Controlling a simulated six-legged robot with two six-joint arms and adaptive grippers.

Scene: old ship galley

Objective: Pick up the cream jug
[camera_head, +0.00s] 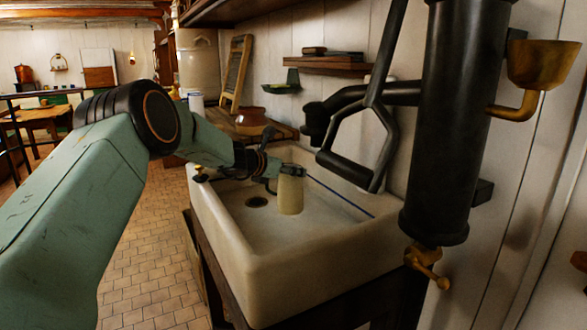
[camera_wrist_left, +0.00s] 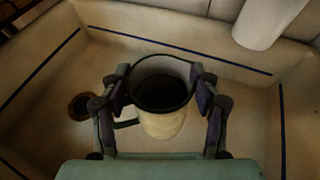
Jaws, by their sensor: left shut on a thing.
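The cream jug (camera_head: 291,192) is upright in the white sink (camera_head: 262,262), at or just above its floor. In the left wrist view the jug (camera_wrist_left: 162,122) shows its dark round mouth, with a dark handle on its left side. My left gripper (camera_head: 274,170) reaches in from the left, and its two fingers (camera_wrist_left: 161,92) are shut on the jug's upper part from both sides. I cannot tell whether the jug's base touches the sink. My right gripper is not in view.
A large black pump (camera_head: 436,120) with brass fittings stands at the right, with its handle over the sink. A drain hole (camera_head: 257,202) lies left of the jug. A brown pot (camera_head: 251,121) stands on the counter behind. A small wall shelf (camera_head: 323,66) is above.

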